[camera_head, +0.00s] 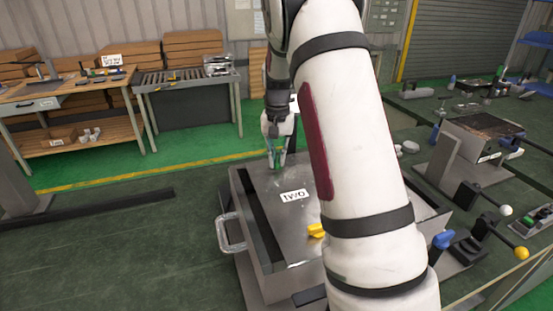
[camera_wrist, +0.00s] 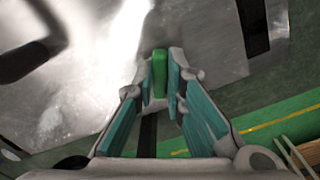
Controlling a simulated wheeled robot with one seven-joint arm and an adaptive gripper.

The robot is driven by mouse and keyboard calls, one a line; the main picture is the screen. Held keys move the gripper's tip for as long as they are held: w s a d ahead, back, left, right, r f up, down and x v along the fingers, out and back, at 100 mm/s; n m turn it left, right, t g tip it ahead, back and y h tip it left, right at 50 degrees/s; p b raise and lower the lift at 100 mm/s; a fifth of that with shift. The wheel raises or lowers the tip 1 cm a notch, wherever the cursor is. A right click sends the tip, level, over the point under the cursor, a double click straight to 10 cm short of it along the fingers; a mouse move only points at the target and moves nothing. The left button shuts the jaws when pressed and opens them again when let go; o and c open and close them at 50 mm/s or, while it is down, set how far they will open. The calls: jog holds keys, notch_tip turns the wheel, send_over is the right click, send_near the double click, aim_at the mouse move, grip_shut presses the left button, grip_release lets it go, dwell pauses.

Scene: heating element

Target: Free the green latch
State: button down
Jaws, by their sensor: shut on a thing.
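The green latch (camera_wrist: 160,72) is a small upright green piece at the edge of the metal unit in the wrist view. My gripper (camera_wrist: 162,85) has its teal-padded fingers on either side of the latch and is shut on it. In the head view my gripper (camera_head: 276,160) is at the far edge of the metal box (camera_head: 262,205). The latch is too small there to tell from the finger pads. My arm hides the right part of the box top.
A yellow latch (camera_head: 317,230) sits on the box's near side, partly behind my arm. A handle (camera_head: 228,233) sticks out at the left. Levers with ball knobs (camera_head: 505,211) stand at the right.

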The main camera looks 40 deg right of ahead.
jog(key=m+b, duration=0.1)
jog(key=m, duration=0.5)
jog(key=shift+w, duration=0.15)
jog(key=m, duration=0.6)
jog(key=shift+w+m+b, duration=0.15)
jog(key=shift+m+b, duration=0.15)
jog(key=shift+b, duration=0.1)
jog(key=c, duration=1.6)
grip_release()
jog(key=shift+c, duration=0.2)
jog(key=shift+r, duration=0.15)
notch_tip(320, 180, up, 12)
